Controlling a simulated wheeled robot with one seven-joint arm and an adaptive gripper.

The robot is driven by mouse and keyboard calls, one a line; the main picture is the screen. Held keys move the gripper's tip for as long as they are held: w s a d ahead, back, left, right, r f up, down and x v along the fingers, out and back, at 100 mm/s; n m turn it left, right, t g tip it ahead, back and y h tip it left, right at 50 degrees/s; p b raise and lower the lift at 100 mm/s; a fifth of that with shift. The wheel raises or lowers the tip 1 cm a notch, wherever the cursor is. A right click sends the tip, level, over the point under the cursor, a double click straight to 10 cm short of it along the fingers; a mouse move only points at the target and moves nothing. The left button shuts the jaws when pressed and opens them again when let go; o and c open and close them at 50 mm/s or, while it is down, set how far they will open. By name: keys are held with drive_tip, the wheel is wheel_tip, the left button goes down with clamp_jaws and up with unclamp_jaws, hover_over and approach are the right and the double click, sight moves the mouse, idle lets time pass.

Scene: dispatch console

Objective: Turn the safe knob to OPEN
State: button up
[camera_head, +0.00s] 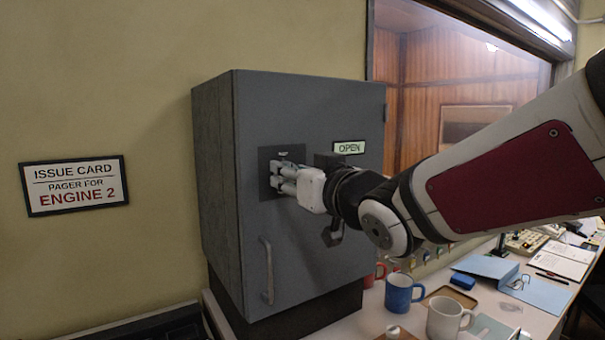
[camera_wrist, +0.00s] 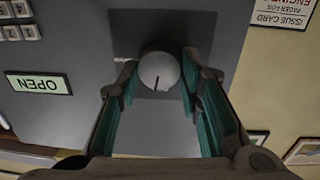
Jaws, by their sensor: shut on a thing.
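The grey safe (camera_head: 309,120) stands against the wall on the counter, its door closed with a vertical handle (camera_head: 268,270) at lower left. A dark square plate (camera_head: 268,165) on the door carries the knob, which my gripper mostly hides in the head view. In the wrist view the round grey knob (camera_wrist: 160,71) shows a dark pointer line. The green-padded fingers of my gripper (camera_wrist: 158,82) are on both sides of the knob, shut on it; the gripper also shows in the head view (camera_head: 285,180). The OPEN label (camera_head: 349,147) is right of the plate; it appears upside down in the wrist view (camera_wrist: 39,83).
A keypad (camera_wrist: 17,20) shows in the wrist view's corner. A blue mug (camera_head: 401,293), a white mug (camera_head: 446,318) and a blue folder (camera_head: 487,267) are on the counter right of the safe. A wall sign (camera_head: 74,185) hangs at left. The space before the handle is clear.

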drive_tip(key=shift+w+d+m+g+y+p, duration=0.15)
drive_tip(key=shift+m+p, duration=0.85)
drive_tip(key=shift+m, duration=1.55)
drive_tip(key=shift+s+m+g+y+p, duration=0.1)
drive_tip(key=shift+m+p, duration=0.85)
drive_tip(key=shift+m, duration=1.55)
drive_tip(key=shift+w+d+m+g+y+p, duration=0.15)
drive_tip(key=shift+m+p, duration=0.85)
drive_tip(key=shift+m, duration=1.55)
drive_tip(key=shift+a, duration=0.1)
drive_tip(key=o, duration=1.2)
drive_tip(key=shift+c, duration=0.2)
drive_tip(key=v, duration=1.2)
